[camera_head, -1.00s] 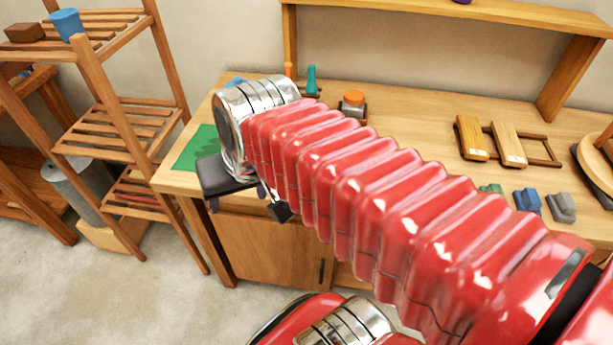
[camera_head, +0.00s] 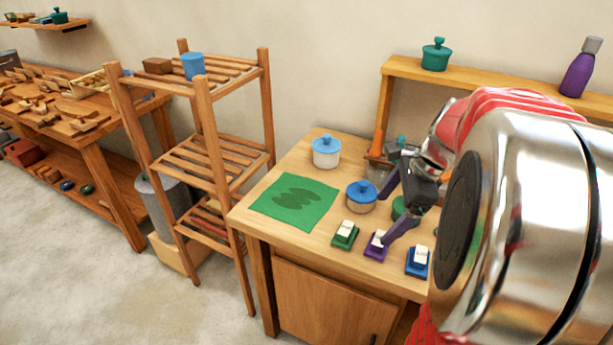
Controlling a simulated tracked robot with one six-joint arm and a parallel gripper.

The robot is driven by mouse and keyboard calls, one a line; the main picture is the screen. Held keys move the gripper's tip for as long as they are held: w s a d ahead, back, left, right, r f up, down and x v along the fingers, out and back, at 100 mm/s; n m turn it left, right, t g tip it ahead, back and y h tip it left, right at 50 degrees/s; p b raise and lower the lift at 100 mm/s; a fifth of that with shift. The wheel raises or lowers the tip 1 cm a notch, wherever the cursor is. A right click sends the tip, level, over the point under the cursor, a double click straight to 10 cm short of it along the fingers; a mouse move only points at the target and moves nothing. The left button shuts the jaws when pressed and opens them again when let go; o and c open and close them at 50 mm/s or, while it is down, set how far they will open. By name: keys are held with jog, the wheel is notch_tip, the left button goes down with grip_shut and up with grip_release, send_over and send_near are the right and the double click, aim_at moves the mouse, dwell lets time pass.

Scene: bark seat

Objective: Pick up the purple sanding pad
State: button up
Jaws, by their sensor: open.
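The purple sanding pad (camera_head: 372,251) has a pale block on top and lies near the front edge of the bench. It sits between a green pad (camera_head: 345,235) and a blue pad (camera_head: 418,262). My gripper (camera_head: 384,218) has dark purple fingers and is open and empty. Its lower finger overlaps the right side of the purple pad in the picture. I cannot tell whether they touch.
On the bench (camera_head: 257,225), a green cloth (camera_head: 295,203) lies left of the pads. A white pot with a blue lid (camera_head: 326,151) and a brown pot with a blue lid (camera_head: 361,196) stand behind them. A slatted wooden rack (camera_head: 215,147) stands to the left. My arm hides the bench's right side.

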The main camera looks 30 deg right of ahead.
jog(key=s+d+f+m, duration=0.1)
jog(key=d+f+m, duration=0.1)
jog(key=d+m, duration=0.2)
jog(key=shift+s+d+m+y, duration=0.15)
jog(key=shift+d+m+y, duration=0.2)
jog(key=shift+d, duration=0.8)
send_over(387, 248)
notch_tip(387, 248, down, 8)
jog(key=shift+w+x, duration=0.15)
jog(key=shift+x, duration=1.15)
jog(key=shift+w+x, duration=0.1)
jog(key=shift+x, duration=1.15)
jog(key=shift+r, duration=0.15)
jog(key=shift+c, duration=0.7)
